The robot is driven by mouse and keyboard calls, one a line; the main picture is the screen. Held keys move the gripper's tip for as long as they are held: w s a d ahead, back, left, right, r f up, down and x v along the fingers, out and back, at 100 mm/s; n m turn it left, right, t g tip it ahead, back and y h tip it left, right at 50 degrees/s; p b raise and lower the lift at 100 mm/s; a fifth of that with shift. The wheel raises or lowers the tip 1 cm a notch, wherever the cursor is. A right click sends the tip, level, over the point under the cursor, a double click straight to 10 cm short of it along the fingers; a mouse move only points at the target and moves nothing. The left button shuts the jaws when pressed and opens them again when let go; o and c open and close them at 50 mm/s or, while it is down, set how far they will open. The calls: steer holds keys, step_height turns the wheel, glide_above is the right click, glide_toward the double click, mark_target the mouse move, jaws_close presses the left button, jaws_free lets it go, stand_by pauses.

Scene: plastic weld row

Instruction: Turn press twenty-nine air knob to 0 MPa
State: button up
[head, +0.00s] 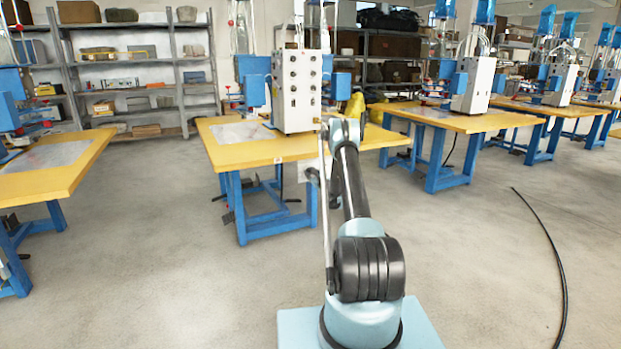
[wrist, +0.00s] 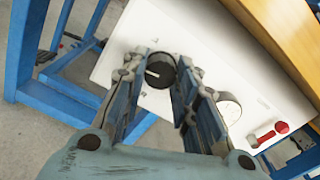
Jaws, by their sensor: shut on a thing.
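The air knob (wrist: 158,72) is a round black dial with a short white pointer mark, on a white panel (wrist: 205,50) in the wrist view. The pointer mark points to the left in that picture. My gripper (wrist: 161,67) has one finger on each side of the knob and is shut on it. The fingers hide parts of the panel around it. A round white gauge (wrist: 230,108) sits on the panel to the right; its reading is too small to tell. In the head view my arm reaches to the panel (head: 305,172) under the table front; the knob cannot be made out there.
A red-handled valve (wrist: 266,134) is at the panel's right end. The yellow table top (head: 260,150) with blue legs carries a grey control box (head: 297,90). Other press tables stand left and right. A black cable (head: 553,250) lies on the open floor at right.

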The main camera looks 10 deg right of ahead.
steer(key=n, duration=0.6)
steer(key=shift+a+n, duration=0.1)
steer(key=shift+n, duration=0.2)
steer(key=shift+s, duration=0.1)
stand_by(0.4)
